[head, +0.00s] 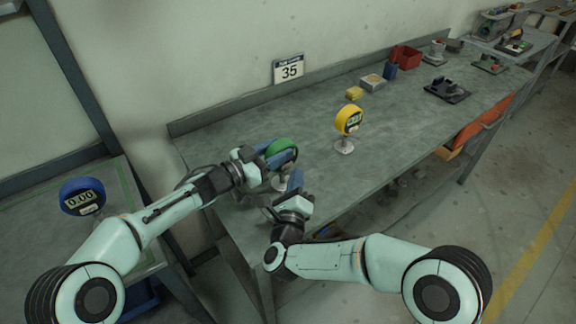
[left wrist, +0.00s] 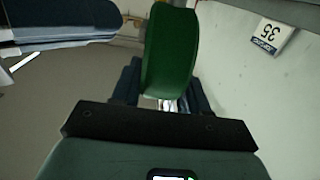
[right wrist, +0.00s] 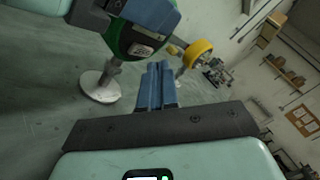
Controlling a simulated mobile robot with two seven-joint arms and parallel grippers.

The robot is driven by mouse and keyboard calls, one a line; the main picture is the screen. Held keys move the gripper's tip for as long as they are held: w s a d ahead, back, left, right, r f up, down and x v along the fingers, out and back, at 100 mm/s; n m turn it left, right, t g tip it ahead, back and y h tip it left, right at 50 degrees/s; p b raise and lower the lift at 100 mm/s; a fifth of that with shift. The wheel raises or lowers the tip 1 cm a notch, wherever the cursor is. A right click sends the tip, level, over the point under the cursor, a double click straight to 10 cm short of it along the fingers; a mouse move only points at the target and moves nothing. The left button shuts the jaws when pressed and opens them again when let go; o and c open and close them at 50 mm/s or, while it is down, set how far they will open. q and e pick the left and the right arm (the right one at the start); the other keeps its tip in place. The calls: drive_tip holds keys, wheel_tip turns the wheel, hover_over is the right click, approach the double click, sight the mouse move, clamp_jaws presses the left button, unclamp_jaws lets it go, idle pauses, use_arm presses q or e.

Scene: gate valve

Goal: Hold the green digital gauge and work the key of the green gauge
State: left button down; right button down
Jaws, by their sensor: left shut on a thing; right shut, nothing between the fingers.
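The green gauge (head: 284,146) stands on a pedestal with a round white base at the near left end of the workbench. My left gripper (head: 270,157) is shut on its round body. In the left wrist view the green body (left wrist: 170,52) rises between the fingers. In the right wrist view the gauge (right wrist: 132,42) shows a small display, and a left finger covers part of its face. My right gripper (head: 296,180) is shut and empty, close in front of the gauge and apart from it. Its closed blue fingertips (right wrist: 156,84) point up beside the gauge. I cannot make out the key.
A yellow gauge (head: 349,120) stands on the workbench (head: 235,130) to the right. A blue gauge (head: 82,196) reading 0.00 is on the left-hand table. A yellow block (head: 354,93), a red bin (head: 406,56) and a black fixture (head: 446,90) lie farther back. The bench between the gauges is clear.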

drive_tip(key=shift+w+a, duration=0.1)
drive_tip(key=shift+w, duration=0.05)
drive_tip(key=shift+w+a, duration=0.15)
drive_tip(key=shift+w, duration=0.05)
idle(0.3)
drive_tip(key=shift+w+a, duration=0.2)
drive_tip(key=shift+w, duration=0.1)
idle(0.6)
drive_tip(key=shift+s, duration=0.1)
drive_tip(key=shift+s+d, duration=0.45)
drive_tip(key=shift+s, duration=0.1)
drive_tip(key=shift+s, duration=0.1)
drive_tip(key=shift+s+d, duration=0.75)
drive_tip(key=shift+s, duration=0.25)
drive_tip(key=shift+s+d, duration=0.75)
drive_tip(key=shift+s, duration=0.2)
